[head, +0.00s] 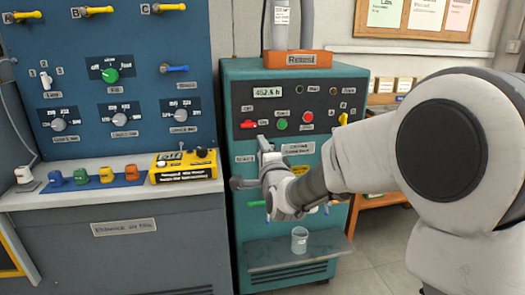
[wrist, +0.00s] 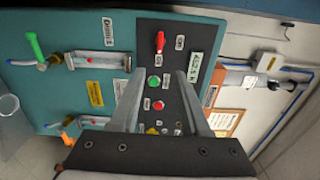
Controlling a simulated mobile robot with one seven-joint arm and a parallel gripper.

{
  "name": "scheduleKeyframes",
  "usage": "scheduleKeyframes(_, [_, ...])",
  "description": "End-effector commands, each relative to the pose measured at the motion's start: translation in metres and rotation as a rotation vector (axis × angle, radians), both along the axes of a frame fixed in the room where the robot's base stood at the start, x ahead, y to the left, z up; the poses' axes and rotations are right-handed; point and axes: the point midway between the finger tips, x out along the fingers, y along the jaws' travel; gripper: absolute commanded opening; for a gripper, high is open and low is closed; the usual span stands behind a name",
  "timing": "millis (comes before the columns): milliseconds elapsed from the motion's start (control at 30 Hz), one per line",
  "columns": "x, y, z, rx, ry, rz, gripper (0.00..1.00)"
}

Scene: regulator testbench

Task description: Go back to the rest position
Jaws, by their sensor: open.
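My gripper (head: 250,163) is in front of the teal cabinet (head: 238,222), just below its dark control panel (head: 336,97) in the head view. Its fingers are apart, with nothing held between them. In the wrist view the gripper (wrist: 158,80) faces the panel. The green button (wrist: 154,83) and red button (wrist: 158,105) show between the fingers, and the red switch (wrist: 160,42) lies beyond the tips. I see no clear contact with the panel. My arm reaches in from the right and hides part of the cabinet front.
A clear cup (head: 299,240) stands on the cabinet's low shelf (head: 268,256). At left, a blue panel (head: 150,85) with knobs rises above a grey bench (head: 110,210), which bears a yellow meter (head: 183,165). An orange-brown shelf (head: 378,203) stands behind my arm. Floor shows at right.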

Motion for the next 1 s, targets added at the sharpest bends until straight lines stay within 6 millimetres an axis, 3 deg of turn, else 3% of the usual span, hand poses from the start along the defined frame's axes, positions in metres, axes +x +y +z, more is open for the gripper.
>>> scheduleKeyframes(400, [0.0,0.0,0.001,-0.006,0.002,0.0,0.46])
scheduleKeyframes(567, [-0.012,-0.012,0.007,-0.127,0.031,0.001,0.46])
scheduleKeyframes(767, [-0.058,-0.052,0.01,-0.494,0.142,0.024,0.46])
scheduleKeyframes(1000, [-0.14,-0.108,-0.001,-0.921,0.314,0.124,0.46])
